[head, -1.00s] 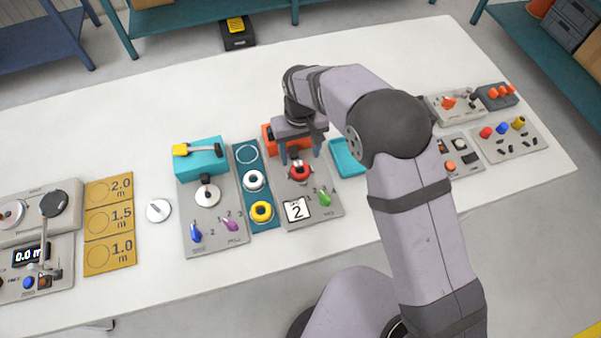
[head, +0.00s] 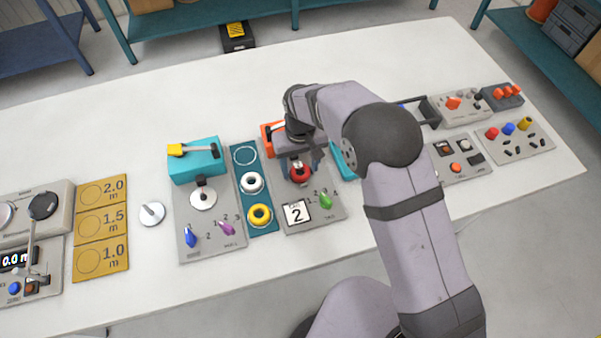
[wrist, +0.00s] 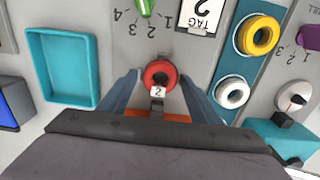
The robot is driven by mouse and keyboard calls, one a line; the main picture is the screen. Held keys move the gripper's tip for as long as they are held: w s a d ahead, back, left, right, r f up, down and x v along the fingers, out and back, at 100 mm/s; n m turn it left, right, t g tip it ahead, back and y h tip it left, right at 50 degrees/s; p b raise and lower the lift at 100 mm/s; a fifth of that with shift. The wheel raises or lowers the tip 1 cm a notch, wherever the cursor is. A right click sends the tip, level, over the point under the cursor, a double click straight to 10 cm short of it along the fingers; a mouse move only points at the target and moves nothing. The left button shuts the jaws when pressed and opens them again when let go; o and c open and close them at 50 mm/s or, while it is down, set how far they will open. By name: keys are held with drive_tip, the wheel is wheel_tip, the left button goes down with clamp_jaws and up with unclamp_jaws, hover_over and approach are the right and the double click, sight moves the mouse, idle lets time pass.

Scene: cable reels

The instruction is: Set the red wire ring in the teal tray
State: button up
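The red wire ring (head: 300,176) sits on the tag station panel; in the wrist view the red ring (wrist: 149,75) has a white tag marked 2 on its near side. My gripper (head: 296,163) is over it. In the wrist view my gripper (wrist: 160,88) is open, with one finger on each side of the ring and gaps between fingers and ring. The teal tray (wrist: 63,68) is empty, at the left in the wrist view. In the head view the tray (head: 345,158) is mostly hidden by my arm.
A teal strip holds a white ring (head: 252,183) and a yellow ring (head: 259,215). A green knob (head: 326,201) and a TAG 2 display (head: 297,213) sit on the panel's near part. An orange block (head: 268,132) stands behind the ring.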

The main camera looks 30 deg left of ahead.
drive_tip(key=c, duration=0.9)
wheel_tip(320, 180, up, 8)
drive_tip(key=p, duration=0.5)
drive_tip(key=shift+f, duration=0.2)
drive_tip(key=shift+w+d+p, duration=0.2)
drive_tip(key=shift+w+d, duration=1.55)
drive_tip(key=shift+w, duration=0.3)
drive_tip(key=shift+w+d+p, duration=0.2)
drive_tip(key=shift+w+d, duration=1.55)
drive_tip(key=shift+w, duration=0.25)
drive_tip(key=shift+w+d+p, duration=0.2)
drive_tip(key=shift+w+d, duration=1.55)
drive_tip(key=shift+w, duration=0.3)
